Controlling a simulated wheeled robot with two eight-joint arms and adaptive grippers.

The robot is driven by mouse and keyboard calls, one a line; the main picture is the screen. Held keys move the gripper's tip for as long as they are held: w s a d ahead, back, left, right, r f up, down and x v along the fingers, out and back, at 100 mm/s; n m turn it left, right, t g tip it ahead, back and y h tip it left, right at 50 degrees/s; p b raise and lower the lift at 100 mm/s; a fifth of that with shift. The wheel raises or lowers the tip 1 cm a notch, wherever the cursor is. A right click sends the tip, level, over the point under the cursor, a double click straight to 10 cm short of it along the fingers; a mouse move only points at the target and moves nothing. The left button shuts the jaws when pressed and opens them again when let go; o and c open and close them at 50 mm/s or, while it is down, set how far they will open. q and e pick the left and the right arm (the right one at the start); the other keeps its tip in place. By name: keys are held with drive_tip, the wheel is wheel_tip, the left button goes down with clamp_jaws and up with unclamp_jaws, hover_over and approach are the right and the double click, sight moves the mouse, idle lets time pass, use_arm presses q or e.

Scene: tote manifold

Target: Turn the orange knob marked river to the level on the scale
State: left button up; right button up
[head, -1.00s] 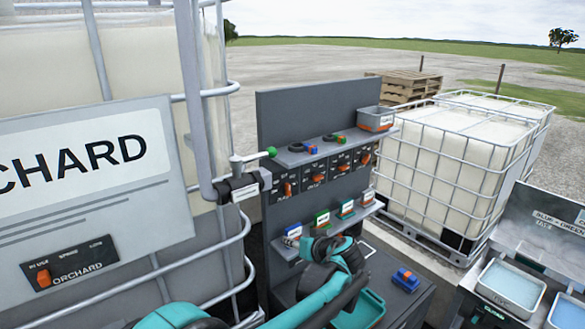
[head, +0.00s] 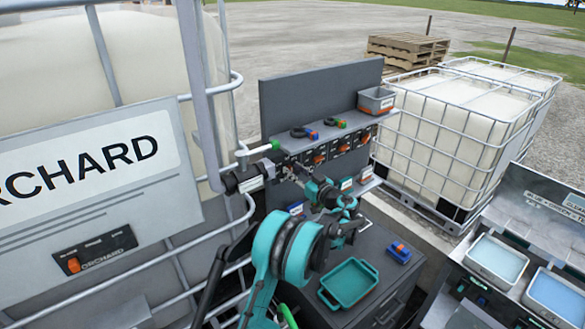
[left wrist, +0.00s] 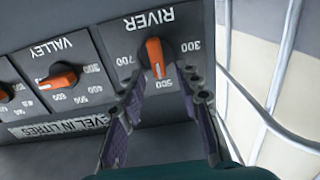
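The orange river knob (left wrist: 156,57) sits on a dark plate marked RIVER, seen upside down in the left wrist view. Its scale shows 700 at left, 500 below and 300 at right. The knob's long axis runs nearly straight, its lower end by the 500. My left gripper (left wrist: 165,93) is open, its two fingers apart on either side of the knob's lower end, with no visible contact. In the head view my left gripper (head: 291,172) is at the left end of the knob row and hides the river knob. My right gripper is not in view.
The valley knob (left wrist: 58,77) is beside the river plate. A sign about level in litres (left wrist: 60,125) lies below. The Orchard tank (head: 150,250) with its pipe (head: 245,180) is close on the left.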

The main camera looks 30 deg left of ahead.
use_arm(q)
drive_tip(key=shift+w+a, duration=0.25)
drive_tip(key=shift+a, duration=0.3)
drive_tip(key=shift+r, duration=0.1)
clamp_jaws()
